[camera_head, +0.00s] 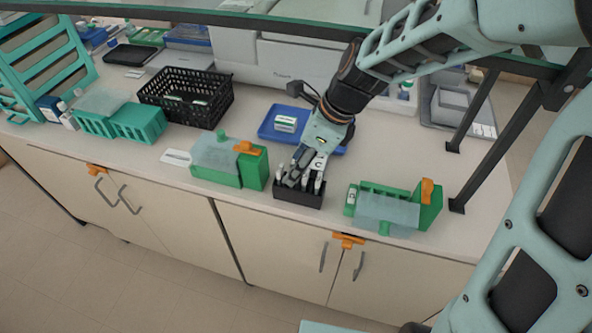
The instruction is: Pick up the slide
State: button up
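My gripper (303,179) points down at a small black holder (298,198) near the front edge of the counter. Its fingertips are at or just inside the holder's top. The fingers, and what may be between them, are too small and partly hidden, so I cannot tell whether they are open or shut. No slide shows clearly in the holder. A flat white slide-like piece (176,157) lies on the counter left of a green staining box (254,168) with an orange clip.
A second green box (432,207) with an orange clip stands to the right. A blue tray (270,127) lies behind my gripper. A black basket (186,111) and teal rack (139,127) stand left. Dark metal posts (506,141) rise at the right.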

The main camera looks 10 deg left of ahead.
jog(key=x, duration=0.3)
jog(key=shift+d+f, duration=0.1)
jog(key=shift+f, duration=0.05)
grip_shut()
